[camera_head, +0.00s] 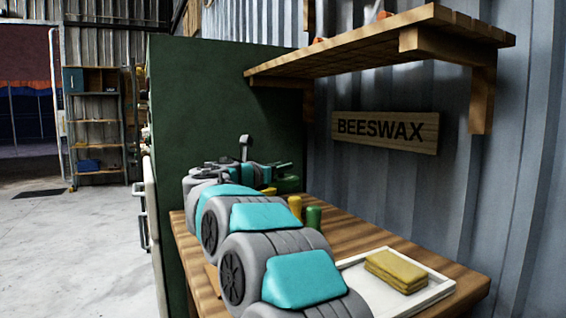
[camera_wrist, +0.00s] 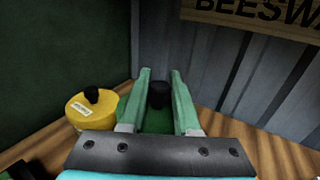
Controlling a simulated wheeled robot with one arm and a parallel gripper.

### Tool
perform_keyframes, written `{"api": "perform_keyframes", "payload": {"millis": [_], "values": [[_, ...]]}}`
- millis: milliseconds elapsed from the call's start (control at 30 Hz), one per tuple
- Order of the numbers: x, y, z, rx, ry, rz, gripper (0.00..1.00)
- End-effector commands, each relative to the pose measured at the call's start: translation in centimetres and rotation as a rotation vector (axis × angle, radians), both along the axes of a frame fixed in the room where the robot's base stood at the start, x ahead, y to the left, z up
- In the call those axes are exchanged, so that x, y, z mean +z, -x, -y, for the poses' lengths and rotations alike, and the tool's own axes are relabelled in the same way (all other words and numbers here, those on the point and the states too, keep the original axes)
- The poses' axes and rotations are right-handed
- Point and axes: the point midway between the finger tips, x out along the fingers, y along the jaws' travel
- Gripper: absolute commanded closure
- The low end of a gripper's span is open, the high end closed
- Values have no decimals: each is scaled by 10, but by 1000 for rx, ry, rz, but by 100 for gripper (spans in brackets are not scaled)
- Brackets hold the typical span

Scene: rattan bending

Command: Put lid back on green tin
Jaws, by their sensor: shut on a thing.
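In the wrist view, my gripper (camera_wrist: 160,82) has its two pale green fingers on either side of a black knob (camera_wrist: 158,97). The gripper is shut on this knob of the green lid (camera_wrist: 157,122). The fingers and palm hide much of the lid, and I cannot tell whether it touches a tin below. In the head view, a green round shape (camera_head: 289,184) shows at the far end of the bench, just below my gripper (camera_head: 272,166). I cannot separate tin from lid there.
A labelled yellow tin (camera_wrist: 90,110) with a black knob stands close left of the gripper. A small yellow cylinder (camera_head: 295,206) and a green one (camera_head: 313,217) stand nearer on the wooden bench (camera_head: 375,238). A white tray (camera_head: 432,290) holds yellow slabs (camera_head: 397,269). A shelf (camera_head: 370,50) overhangs.

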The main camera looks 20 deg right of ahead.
Motion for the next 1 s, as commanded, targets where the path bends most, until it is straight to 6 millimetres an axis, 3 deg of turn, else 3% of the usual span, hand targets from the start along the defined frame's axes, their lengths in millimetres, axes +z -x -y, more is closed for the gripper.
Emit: {"api": "perform_keyframes", "payload": {"millis": [100, 500, 1000], "values": [[-15, -1, -2, 3, 0, 1, 100], [-40, 0, 0, 1, 3, 2, 100], [-47, 0, 0, 0, 1, 3, 100]]}}
